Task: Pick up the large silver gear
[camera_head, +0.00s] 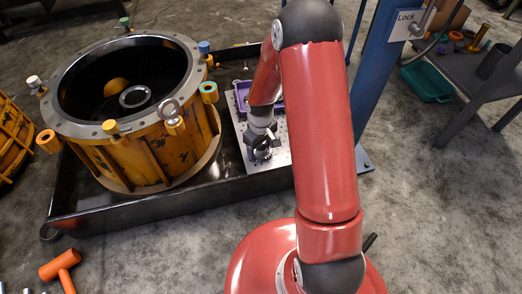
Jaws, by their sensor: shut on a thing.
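My gripper (262,147) is at the end of my red arm, low over the perforated metal plate (245,172) to the right of the yellow housing. It is shut on a dark silver, round part that looks like the large silver gear (262,155). The gear is small in view and partly hidden by the fingers and wrist. I cannot tell whether it touches the plate.
The yellow housing (150,163) stands in a black tray (120,220), with coloured knobs and an eyebolt on its rim. A purple tray (242,92) lies on the plate behind my wrist. A blue post (376,90) rises to the right. An orange hammer (60,266) lies front left.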

